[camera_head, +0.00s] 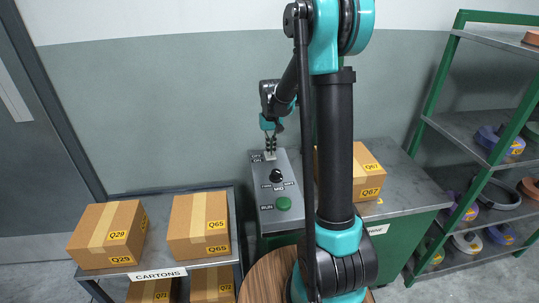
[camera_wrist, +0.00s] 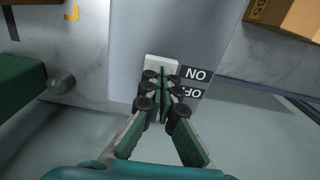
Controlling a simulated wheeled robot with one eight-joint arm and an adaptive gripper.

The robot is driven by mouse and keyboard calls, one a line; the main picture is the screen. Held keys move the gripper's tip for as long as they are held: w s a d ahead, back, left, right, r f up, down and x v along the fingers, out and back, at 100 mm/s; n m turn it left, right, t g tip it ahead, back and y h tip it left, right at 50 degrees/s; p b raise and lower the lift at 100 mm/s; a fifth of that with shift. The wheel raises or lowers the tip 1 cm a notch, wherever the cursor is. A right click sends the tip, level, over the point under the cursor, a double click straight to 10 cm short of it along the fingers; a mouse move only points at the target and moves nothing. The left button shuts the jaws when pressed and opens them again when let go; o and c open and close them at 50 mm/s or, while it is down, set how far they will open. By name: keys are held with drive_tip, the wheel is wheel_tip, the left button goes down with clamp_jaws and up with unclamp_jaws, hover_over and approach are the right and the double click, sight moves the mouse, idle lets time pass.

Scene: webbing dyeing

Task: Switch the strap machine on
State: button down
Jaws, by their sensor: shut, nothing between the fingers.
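The strap machine's grey control box (camera_head: 292,222) stands on the bench behind my arm. It has a green button (camera_head: 283,203), a black knob (camera_head: 276,176) and, at its far end, a small white switch (camera_head: 270,156) beside OFF and ON labels. My gripper (camera_head: 270,149) points down at that switch with its fingers together and empty. In the wrist view the gripper (camera_wrist: 161,88) covers part of the white switch (camera_wrist: 162,64) and part of the OFF label. Whether the fingertips touch the switch, and which way it is set, I cannot tell.
Cartons (camera_head: 198,225) stand on a rack at the left. Another carton (camera_head: 370,172) sits on the bench (camera_head: 405,190) just right of the box, partly behind my arm. A green-framed shelf (camera_head: 466,130) with webbing rolls is at the right. A round wooden top (camera_head: 262,278) is in front.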

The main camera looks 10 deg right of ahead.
sight(271, 157)
drive_tip(key=shift+f, duration=0.8)
idle(0.4)
drive_tip(key=shift+r, duration=3.5)
drive_tip(key=shift+s, duration=0.1)
